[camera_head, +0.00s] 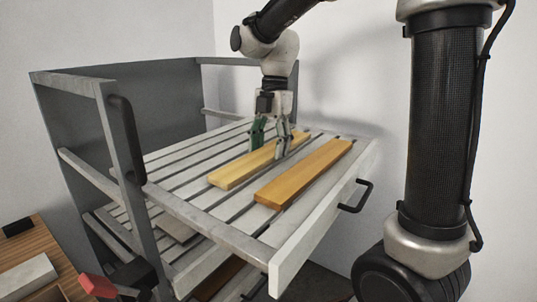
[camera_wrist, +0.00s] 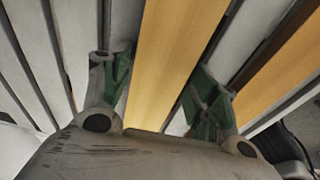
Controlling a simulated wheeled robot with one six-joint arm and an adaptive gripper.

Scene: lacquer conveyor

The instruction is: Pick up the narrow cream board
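A narrow, pale yellow-cream board (camera_head: 233,173) lies flat across the slatted tray, on the left of two boards in the head view. My gripper (camera_head: 269,147) points down over its middle, with one green-padded finger on each side of it. In the wrist view the board (camera_wrist: 174,55) runs between the two fingers of my gripper (camera_wrist: 160,88). The fingers are spread and close to its long edges. Whether either pad touches the board is hard to tell. The board appears to rest on the slats.
A second, more orange board (camera_head: 305,172) lies to the right on the same slatted tray (camera_head: 205,208), roughly parallel and a small gap away. A grey rack frame (camera_head: 110,125) with a dark handle stands on the left. A wooden table (camera_head: 38,243) is at lower left.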

